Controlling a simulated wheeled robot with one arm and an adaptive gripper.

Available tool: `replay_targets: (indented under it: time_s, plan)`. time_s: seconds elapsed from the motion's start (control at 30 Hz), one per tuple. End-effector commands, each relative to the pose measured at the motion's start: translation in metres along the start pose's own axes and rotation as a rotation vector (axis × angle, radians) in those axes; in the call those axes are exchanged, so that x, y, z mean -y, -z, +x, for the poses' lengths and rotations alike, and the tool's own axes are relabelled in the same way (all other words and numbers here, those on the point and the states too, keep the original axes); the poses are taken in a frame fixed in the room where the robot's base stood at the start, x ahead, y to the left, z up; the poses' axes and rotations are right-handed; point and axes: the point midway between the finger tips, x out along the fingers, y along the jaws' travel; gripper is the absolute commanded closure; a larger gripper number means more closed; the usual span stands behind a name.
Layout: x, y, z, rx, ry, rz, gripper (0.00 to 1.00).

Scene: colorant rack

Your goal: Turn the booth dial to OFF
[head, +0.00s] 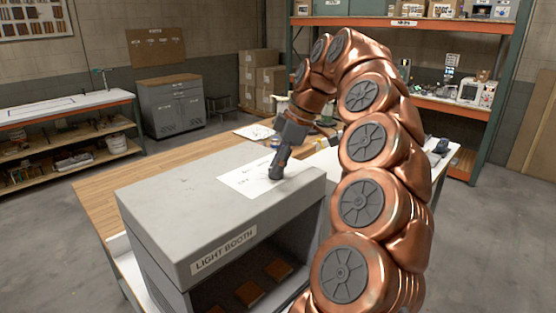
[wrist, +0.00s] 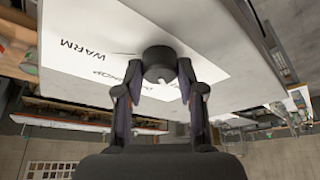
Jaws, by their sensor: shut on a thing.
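The grey light booth (head: 210,195) stands on a bench, with a white label sheet (head: 243,181) on its top. My gripper (head: 279,172) points down onto this sheet and hides the dial in the head view. In the wrist view, the dark round dial (wrist: 160,60) sits between my two fingertips (wrist: 160,71), which are shut on its sides. A small pale mark shows on the dial's near side. The word WARM reads upside down on the sheet (wrist: 100,52); another word is partly covered by a finger. Which setting the dial points to, I cannot tell.
Reddish-brown blocks (head: 278,269) lie inside the booth's open front. The wooden bench top (head: 100,196) extends behind and left of the booth. A loaded shelf rack (head: 437,103) stands at the back right. The floor at left (head: 40,230) is clear.

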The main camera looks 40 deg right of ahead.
Motion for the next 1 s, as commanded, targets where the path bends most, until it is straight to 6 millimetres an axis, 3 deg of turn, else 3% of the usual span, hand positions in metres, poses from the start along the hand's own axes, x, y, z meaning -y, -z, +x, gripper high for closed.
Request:
replay_targets:
  time_s: [0.7,0.73,0.93,1.0]
  plan:
    - [0.0002,0.0001,0.0012,0.001,0.033,-0.071,0.96]
    - [0.0002,0.0001,0.0012,0.001,0.033,-0.071,0.6]
    - [0.0,0.0001,0.0008,0.001,0.032,-0.07,0.39]
    - [0.0,0.0,0.0007,0.001,0.031,-0.07,0.37]
